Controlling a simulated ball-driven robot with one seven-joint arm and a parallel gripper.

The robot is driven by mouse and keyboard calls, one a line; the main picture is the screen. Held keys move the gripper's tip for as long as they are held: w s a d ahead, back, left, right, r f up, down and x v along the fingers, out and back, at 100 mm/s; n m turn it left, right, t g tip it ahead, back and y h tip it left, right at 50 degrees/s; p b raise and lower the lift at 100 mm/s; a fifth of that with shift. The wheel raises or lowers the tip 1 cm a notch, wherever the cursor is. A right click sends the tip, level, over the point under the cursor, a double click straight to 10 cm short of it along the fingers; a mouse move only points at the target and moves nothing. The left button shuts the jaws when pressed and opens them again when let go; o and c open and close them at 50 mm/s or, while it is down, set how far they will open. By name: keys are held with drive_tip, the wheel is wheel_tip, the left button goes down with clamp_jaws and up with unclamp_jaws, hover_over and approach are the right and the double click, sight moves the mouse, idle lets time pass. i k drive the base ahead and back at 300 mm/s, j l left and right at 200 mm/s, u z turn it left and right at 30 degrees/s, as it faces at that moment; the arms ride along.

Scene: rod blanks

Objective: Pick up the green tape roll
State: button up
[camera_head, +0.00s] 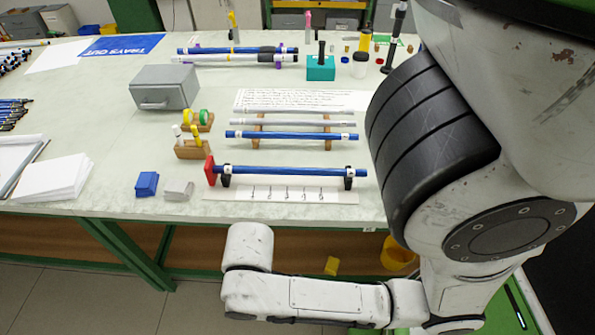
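A green tape roll (204,116) stands upright on a small wooden holder (208,126) at the left middle of the table. A yellow tape roll (187,117) stands on the same holder, just left of it. My arm shows at the right and along the bottom, in front of the table edge. My gripper itself does not show, so its state is hidden. No part of my arm in view touches the green tape roll.
A grey metal box (163,88) stands behind the rolls. A wooden block with white-topped items (190,149) is just in front. Blue rods on racks (290,135) lie to the right. Bare tabletop (105,135) is free to the left.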

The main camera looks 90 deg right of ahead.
sight(203, 114)
drive_tip(key=i+j+z, duration=0.2)
drive_tip(key=j, duration=0.15)
drive_tip(key=i+j+z, duration=0.1)
drive_tip(key=j+z, duration=0.15)
drive_tip(key=j, duration=0.15)
drive_tip(key=i+j+z, duration=0.2)
drive_tip(key=j, duration=0.2)
drive_tip(key=k, duration=0.1)
